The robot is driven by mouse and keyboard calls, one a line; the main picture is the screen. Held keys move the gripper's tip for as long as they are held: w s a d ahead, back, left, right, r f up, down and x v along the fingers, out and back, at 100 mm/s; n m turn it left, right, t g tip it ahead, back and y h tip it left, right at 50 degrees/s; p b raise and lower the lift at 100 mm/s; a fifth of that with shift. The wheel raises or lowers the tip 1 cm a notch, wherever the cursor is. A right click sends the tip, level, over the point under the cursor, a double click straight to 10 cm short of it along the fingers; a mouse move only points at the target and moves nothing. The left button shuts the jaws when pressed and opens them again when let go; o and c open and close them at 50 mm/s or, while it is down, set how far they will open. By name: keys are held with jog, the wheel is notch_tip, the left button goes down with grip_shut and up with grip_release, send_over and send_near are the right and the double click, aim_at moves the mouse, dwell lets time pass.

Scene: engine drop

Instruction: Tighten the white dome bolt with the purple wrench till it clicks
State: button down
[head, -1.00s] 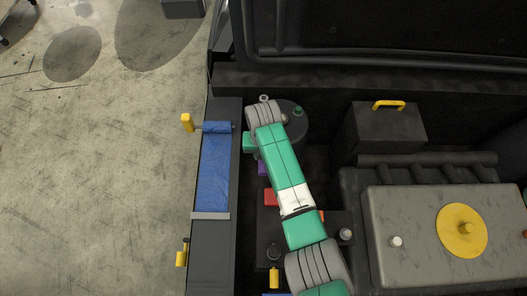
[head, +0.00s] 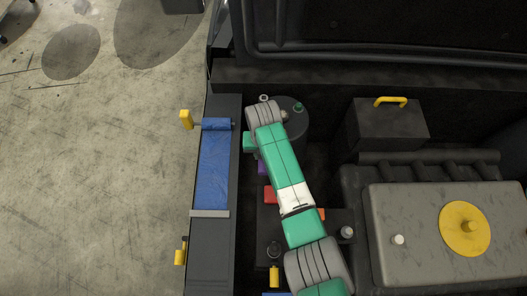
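A small purple piece (head: 262,168) shows beside my forearm, between the blue mat and the arm; it may be part of the purple wrench, most of which is hidden. A small white round-topped piece (head: 398,239) stands on the grey engine cover. A paler grey round-topped piece (head: 347,232) stands on the dark block left of the cover. I cannot tell for certain which is the white dome bolt. My green and grey arm reaches from the bottom to the upper middle. My gripper's fingers are not visible, so its hold is hidden.
A blue mat (head: 214,170) lies on the dark left ledge (head: 211,250). Red (head: 271,195) and yellow (head: 274,277) pieces sit near my arm. A black box with a yellow handle (head: 389,104) stands behind the engine cover (head: 400,205). Open floor lies left.

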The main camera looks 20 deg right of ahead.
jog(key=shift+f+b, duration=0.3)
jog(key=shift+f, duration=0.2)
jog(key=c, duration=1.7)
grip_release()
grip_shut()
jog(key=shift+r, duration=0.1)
